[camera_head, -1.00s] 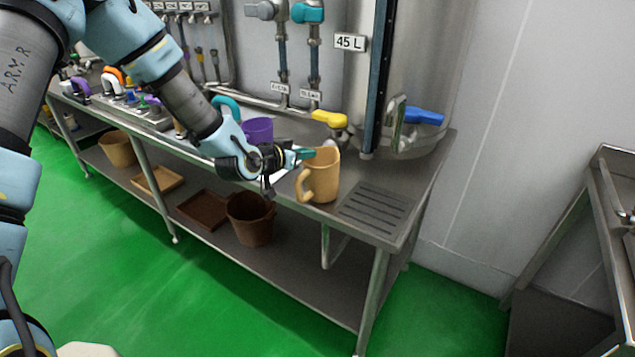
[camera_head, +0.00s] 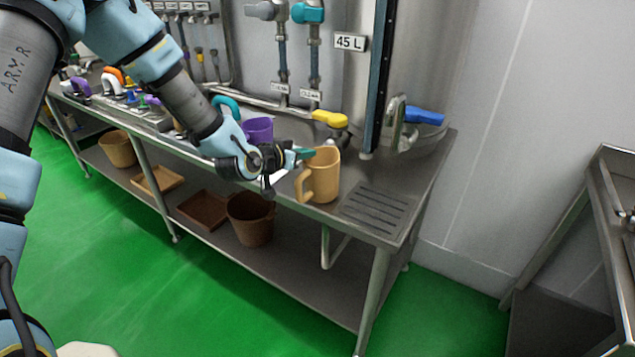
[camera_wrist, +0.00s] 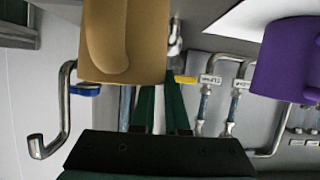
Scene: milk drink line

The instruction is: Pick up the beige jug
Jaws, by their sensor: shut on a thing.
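The beige jug (camera_head: 323,177) stands upright near the front edge of the steel counter, left of the slotted drain, its handle toward the front left. My gripper (camera_head: 303,154) reaches it from the left at rim height, its green fingertips at the jug's upper wall. In the wrist view, the green fingers (camera_wrist: 162,108) are close together and run up to the jug (camera_wrist: 108,40), which hides part of one finger. The gripper is shut on the jug's wall. The exact contact is partly hidden. The jug shows no clear gap above the counter.
A purple jug (camera_head: 258,130) stands behind my gripper; it also shows in the wrist view (camera_wrist: 288,62). A yellow-handled valve (camera_head: 330,118) and a tap with a blue lever (camera_head: 424,116) are behind. The slotted drain (camera_head: 374,210) is clear.

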